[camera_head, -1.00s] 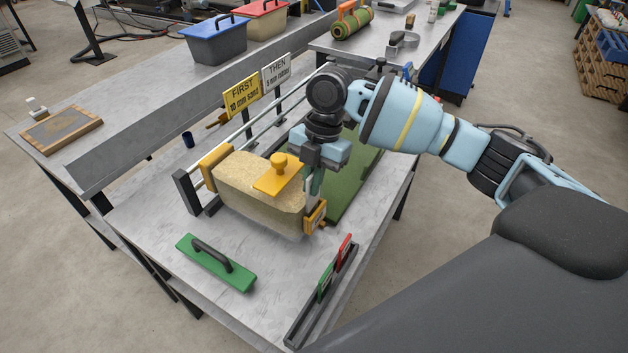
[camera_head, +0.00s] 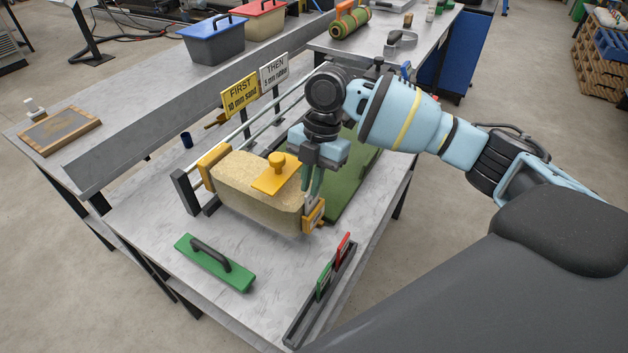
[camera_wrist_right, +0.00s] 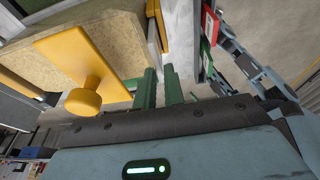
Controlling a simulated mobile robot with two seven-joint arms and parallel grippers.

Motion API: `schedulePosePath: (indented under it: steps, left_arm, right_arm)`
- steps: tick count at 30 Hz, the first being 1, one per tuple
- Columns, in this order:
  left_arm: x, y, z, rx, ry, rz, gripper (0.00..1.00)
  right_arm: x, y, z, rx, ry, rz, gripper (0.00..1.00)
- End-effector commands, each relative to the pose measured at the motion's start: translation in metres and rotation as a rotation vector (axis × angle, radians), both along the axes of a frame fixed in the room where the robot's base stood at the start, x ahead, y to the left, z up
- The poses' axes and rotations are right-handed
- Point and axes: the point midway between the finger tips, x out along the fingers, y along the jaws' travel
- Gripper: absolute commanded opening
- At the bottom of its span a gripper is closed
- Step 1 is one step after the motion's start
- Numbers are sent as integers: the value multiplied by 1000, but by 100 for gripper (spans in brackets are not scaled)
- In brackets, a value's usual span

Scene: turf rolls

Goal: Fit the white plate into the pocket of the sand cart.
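The sand cart (camera_head: 262,212) is a large sand-coloured block between orange end pieces, with an orange knobbed plate on top. Its near-right end piece (camera_head: 314,217) holds the pocket. A small part of the white plate (camera_head: 310,201) shows at this end piece, just below my fingertips; most of it is hidden, so its exact depth in the pocket cannot be told. My right gripper (camera_head: 312,190) points down there, its green fingers slightly apart. In the right wrist view a gap shows between the two fingers (camera_wrist_right: 162,88). My left gripper is not in view.
A green float (camera_head: 215,262) lies front left. A dark rack (camera_head: 320,300) holds a green and a red plate at the front right edge. Green turf (camera_head: 355,185) lies behind my right gripper. Yellow and white signs (camera_head: 240,95) stand behind the rails.

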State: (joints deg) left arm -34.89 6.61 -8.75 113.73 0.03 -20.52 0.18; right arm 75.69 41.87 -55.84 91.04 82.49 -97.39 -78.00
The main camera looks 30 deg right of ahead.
Motion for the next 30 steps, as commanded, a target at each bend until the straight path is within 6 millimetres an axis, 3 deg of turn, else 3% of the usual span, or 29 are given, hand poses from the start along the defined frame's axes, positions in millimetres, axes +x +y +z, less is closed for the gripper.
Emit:
schedulePosePath:
  steps: [1,7,11,21,30]
  left_arm:
    - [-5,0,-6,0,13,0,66]
    - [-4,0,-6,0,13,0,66]
    - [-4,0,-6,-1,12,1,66]
    - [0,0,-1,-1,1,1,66]
    - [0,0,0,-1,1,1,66]
  right_arm:
    - [-8,2,-32,-14,44,2,29]
    - [-7,1,-27,-13,40,2,30]
    - [-6,-2,-9,-11,32,2,32]
    - [-3,-15,58,-2,0,-1,32]
    - [-2,-19,79,-1,-9,-1,32]
